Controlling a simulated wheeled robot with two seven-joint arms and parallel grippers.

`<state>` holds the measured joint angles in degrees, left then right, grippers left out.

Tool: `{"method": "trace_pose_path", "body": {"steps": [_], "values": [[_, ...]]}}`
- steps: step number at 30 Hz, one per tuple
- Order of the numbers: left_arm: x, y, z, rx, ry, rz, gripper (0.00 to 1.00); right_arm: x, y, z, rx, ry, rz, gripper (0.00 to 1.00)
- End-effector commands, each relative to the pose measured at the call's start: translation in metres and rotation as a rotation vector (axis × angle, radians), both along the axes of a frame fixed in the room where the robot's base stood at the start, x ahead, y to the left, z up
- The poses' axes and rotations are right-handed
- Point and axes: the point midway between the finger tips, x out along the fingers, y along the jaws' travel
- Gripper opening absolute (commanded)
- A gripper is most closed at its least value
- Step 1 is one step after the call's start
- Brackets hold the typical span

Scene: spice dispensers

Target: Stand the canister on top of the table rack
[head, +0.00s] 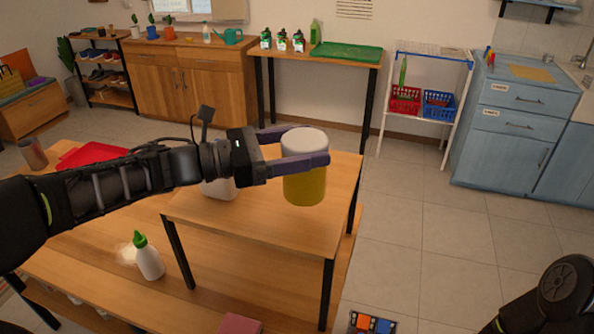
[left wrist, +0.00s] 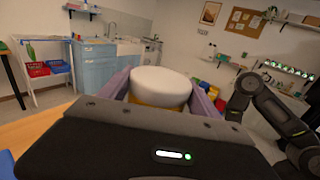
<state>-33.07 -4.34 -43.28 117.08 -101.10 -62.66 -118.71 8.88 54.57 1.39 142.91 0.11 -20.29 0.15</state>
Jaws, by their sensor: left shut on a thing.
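The canister (head: 305,185) is yellow with a white lid and is upright. My left gripper (head: 300,150) is shut on it near its top, one finger on each side. In the left wrist view the white lid (left wrist: 160,84) shows between the fingers. The table rack (head: 262,214) is a small wooden platform on black legs standing on the larger table. The canister overlaps the rack's top in the head view; I cannot tell if its base touches it. My right arm is at the lower right edge of the head view, and its gripper is not visible.
A white bottle with a green cap (head: 148,258) stands in front of the rack on the table (head: 100,285). A white container (head: 219,188) is partly hidden behind my left arm. A red tray (head: 92,154) and a dark cup (head: 32,153) are at the left.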

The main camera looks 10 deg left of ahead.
Motion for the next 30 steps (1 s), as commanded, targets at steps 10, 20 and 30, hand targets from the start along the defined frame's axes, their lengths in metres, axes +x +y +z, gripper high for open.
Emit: {"method": "trace_pose_path", "body": {"steps": [10, 20, 30], "values": [[0.0, 0.0, -0.017, -0.001, -0.003, -0.001, 0.18, 0.0, 0.0, 0.001, -0.001, 0.0, 0.0, 0.49], [0.0, 0.0, -0.046, 0.0, 0.004, 0.0, 0.18, 0.0, 0.0, 0.003, -0.001, 0.001, -0.001, 0.49], [0.0, 0.0, -0.055, -0.001, -0.002, 0.001, 0.18, -0.001, 0.0, 0.003, -0.001, 0.001, -0.001, 0.49]]}}
